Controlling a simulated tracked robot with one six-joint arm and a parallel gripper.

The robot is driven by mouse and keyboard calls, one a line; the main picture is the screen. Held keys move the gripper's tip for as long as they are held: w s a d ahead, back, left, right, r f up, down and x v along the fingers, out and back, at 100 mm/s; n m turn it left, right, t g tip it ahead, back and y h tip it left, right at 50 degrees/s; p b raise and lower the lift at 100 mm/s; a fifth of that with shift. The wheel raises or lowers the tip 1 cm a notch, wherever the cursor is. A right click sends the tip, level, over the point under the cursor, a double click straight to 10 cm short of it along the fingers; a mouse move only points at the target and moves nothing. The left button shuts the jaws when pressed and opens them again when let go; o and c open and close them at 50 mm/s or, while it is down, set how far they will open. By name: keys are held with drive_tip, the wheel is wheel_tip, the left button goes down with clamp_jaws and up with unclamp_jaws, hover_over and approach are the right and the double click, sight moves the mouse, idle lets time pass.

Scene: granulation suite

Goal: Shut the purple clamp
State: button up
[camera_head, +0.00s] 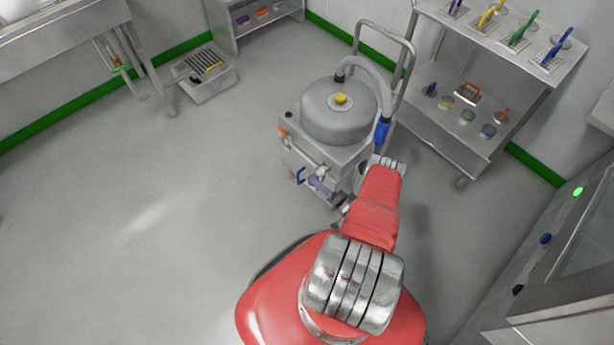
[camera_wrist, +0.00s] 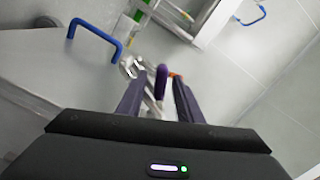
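The purple clamp shows in the wrist view as a dark purple handle (camera_wrist: 161,80) by a shiny metal fitting (camera_wrist: 131,67). Its handle stands up between the tips of my gripper (camera_wrist: 158,97), whose two fingers are apart on either side of it. I see no clear contact between fingers and handle. In the head view my red arm reaches to the front of a steel unit with a round grey drum (camera_head: 338,118).
A blue bar handle (camera_wrist: 96,32) is left of my fingers. A steel rack (camera_head: 445,125) with coloured tools stands behind at the right. A low tray (camera_head: 205,88) lies at the back left. A steel cabinet is at lower right. The floor left of the unit is clear.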

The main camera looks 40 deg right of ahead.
drive_tip(key=w, duration=0.5)
drive_tip(key=shift+a, duration=0.2)
drive_tip(key=shift+c, duration=0.5)
clamp_jaws()
drive_tip(key=shift+a, duration=0.15)
